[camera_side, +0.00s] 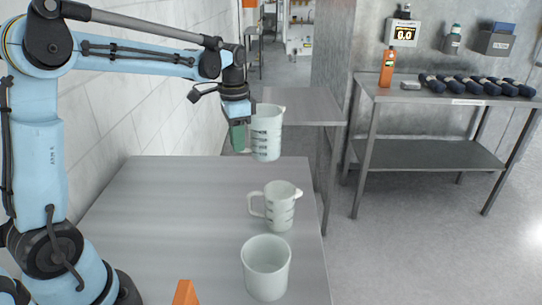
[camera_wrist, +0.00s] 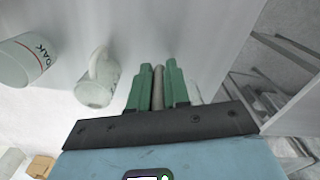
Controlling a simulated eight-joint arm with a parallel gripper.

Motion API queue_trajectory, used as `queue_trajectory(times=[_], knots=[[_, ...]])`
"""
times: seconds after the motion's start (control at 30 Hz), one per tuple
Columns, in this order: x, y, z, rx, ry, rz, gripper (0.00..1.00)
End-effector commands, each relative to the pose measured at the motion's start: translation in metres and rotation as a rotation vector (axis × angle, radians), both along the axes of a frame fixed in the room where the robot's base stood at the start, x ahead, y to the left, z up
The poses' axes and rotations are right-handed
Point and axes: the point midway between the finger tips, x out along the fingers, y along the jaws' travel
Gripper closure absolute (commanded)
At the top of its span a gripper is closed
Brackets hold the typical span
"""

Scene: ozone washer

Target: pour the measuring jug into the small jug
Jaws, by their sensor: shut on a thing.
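The measuring jug (camera_side: 266,134), pale and translucent with dark marks, hangs in the air above the far part of the table. It looks about upright, its spout to the right. My gripper (camera_side: 238,137) is shut on its handle at its left side. In the wrist view a grey strip lies between the green fingers (camera_wrist: 158,88); the jug's body is not clear there. The small jug (camera_side: 280,207) stands upright on the table, nearer the camera and lower, handle left, spout right. It also shows in the wrist view (camera_wrist: 98,88). Contents of both are not visible.
A wide pale beaker (camera_side: 266,280) stands in front of the small jug, near the table's right edge; a lettered vessel (camera_wrist: 22,62) shows in the wrist view. An orange object (camera_side: 186,293) is at the front. The table (camera_side: 170,215) is clear on the left.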

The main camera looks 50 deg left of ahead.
Motion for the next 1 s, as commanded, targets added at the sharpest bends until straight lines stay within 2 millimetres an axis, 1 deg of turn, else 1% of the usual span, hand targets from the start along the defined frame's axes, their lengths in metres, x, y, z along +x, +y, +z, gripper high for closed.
queue_trajectory(times=[0.43, 0.57, 0.77, 1.0], knots=[[0.000, 0.000, 0.000, 0.000, 0.000, -0.004, 1.00], [0.002, 0.002, -0.002, 0.001, 0.001, -0.044, 1.00], [0.011, 0.010, -0.010, 0.001, 0.005, -0.215, 1.00], [0.022, 0.022, -0.024, 0.001, 0.012, -0.494, 1.00]])
